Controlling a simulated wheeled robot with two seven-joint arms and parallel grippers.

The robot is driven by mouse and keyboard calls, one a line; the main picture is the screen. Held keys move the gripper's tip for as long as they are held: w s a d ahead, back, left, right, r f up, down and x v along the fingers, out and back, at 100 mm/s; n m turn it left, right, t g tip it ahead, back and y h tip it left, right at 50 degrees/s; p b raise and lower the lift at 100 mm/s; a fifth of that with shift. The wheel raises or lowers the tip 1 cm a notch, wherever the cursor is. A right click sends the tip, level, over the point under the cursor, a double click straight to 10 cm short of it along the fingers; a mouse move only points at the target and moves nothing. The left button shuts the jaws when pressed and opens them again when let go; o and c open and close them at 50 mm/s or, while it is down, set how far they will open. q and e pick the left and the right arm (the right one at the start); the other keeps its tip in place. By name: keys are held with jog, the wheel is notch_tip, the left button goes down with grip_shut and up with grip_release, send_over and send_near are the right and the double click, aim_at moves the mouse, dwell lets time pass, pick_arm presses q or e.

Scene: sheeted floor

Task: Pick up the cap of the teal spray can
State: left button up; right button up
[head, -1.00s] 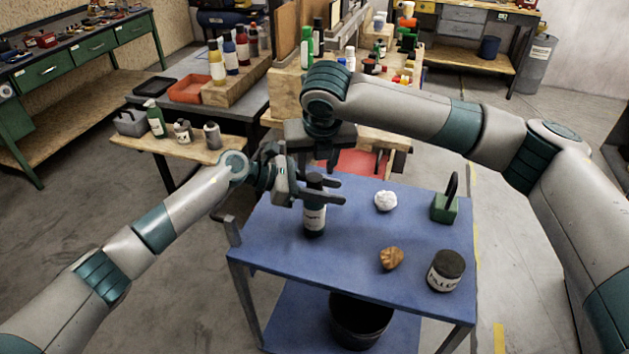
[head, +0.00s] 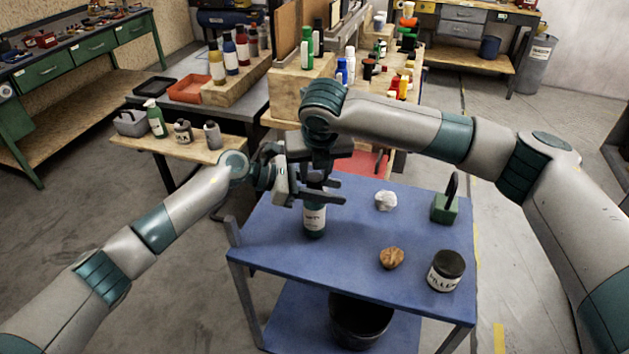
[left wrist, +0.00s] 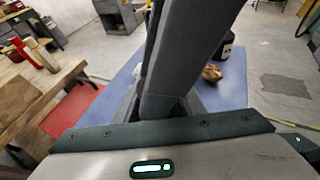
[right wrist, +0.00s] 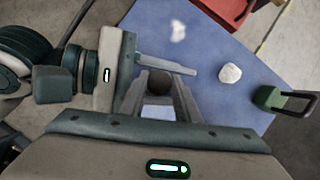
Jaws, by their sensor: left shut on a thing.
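The teal spray can (head: 315,220) stands upright on the blue cart top (head: 275,250), its label facing my head camera. My left gripper (head: 325,191) comes in from the left and is shut on the can's upper body. Its fingers fill the middle of the left wrist view and hide the can there. My right gripper (right wrist: 163,85) points down over the can. In the right wrist view the dark round cap (right wrist: 159,82) sits between its open fingers. In the head view the right gripper and arm hide the cap.
On the cart, a white crumpled lump (head: 386,200), a green block with a dark handle (head: 445,208), a brown lump (head: 391,258) and a dark filler jar (head: 446,270) lie to the right. A black bin (head: 358,320) is below. A bottle-filled bench stands behind.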

aim_at(315, 178)
pick_arm(q)
jog(key=shift+f, duration=0.1)
pick_arm(e)
notch_tip(315, 178, up, 10)
dwell(0.9)
pick_arm(q)
jog(key=o, duration=1.2)
jog(key=shift+a, duration=0.15)
jog(key=v, duration=1.1)
jog(key=shift+a+r, duration=0.2)
jog(key=shift+a, duration=0.15)
jog(key=shift+d, duration=0.1)
